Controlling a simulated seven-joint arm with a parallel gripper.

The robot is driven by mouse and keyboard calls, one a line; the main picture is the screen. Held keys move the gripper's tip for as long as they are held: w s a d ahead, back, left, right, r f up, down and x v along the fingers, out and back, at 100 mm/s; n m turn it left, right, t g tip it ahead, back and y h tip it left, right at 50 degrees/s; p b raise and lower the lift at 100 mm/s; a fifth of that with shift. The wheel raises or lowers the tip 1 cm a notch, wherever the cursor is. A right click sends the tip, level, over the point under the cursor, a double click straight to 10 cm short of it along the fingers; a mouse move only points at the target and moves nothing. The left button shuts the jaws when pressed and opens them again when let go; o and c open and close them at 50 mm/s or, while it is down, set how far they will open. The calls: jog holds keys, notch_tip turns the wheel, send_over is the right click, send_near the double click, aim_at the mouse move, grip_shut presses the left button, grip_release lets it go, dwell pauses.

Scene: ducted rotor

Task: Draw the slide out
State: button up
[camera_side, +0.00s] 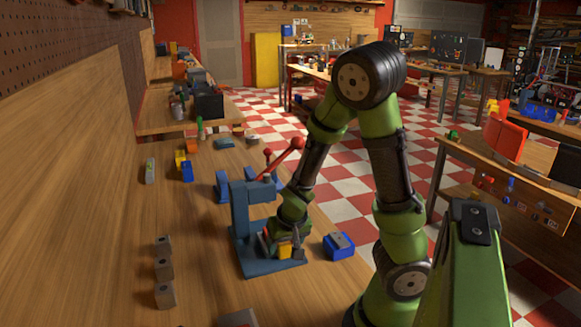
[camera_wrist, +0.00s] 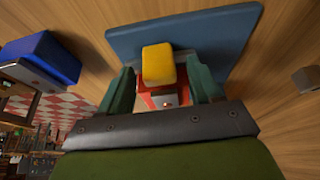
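A blue press (camera_side: 246,212) with red lever arms stands on the wooden bench in the side view. A yellow block (camera_wrist: 158,64) sits over its blue base plate (camera_wrist: 225,30), with a red part (camera_wrist: 148,101) and a small grey piece near it. I cannot tell which of these is the slide. My gripper (camera_wrist: 160,75) is low over the base plate, its two green fingers apart on either side of the yellow block and red part. No clear grip on either shows. In the side view, my gripper (camera_side: 284,240) partly hides the yellow block and the red part.
A blue block with a grey top (camera_side: 339,245) stands right of the press, close to the bench edge. Small coloured parts (camera_side: 184,165) lie farther back. Bare wood lies between the grey blocks and the press.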

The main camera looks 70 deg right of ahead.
jog(key=shift+w+r+g, duration=0.25)
jog(key=shift+r+g, duration=0.05)
jog(key=shift+r, duration=0.25)
jog(key=r, duration=0.2)
jog(key=r+g+y, duration=0.1)
jog(key=r, duration=0.2)
jog(key=r+y, duration=0.1)
jog(key=r, duration=0.2)
jog(key=shift+w+d+r+g, duration=0.15)
jog(key=shift+w+d+g, duration=0.1)
jog(key=shift+w+g, duration=0.1)
notch_tip(320, 180, up, 6)
jog(key=s+y, duration=0.1)
jog(key=shift+g, duration=0.45)
jog(key=f, duration=1.6)
jog(key=shift+s+a+f, duration=0.15)
jog(key=shift+s+a, duration=0.05)
jog(key=shift+a, duration=0.15)
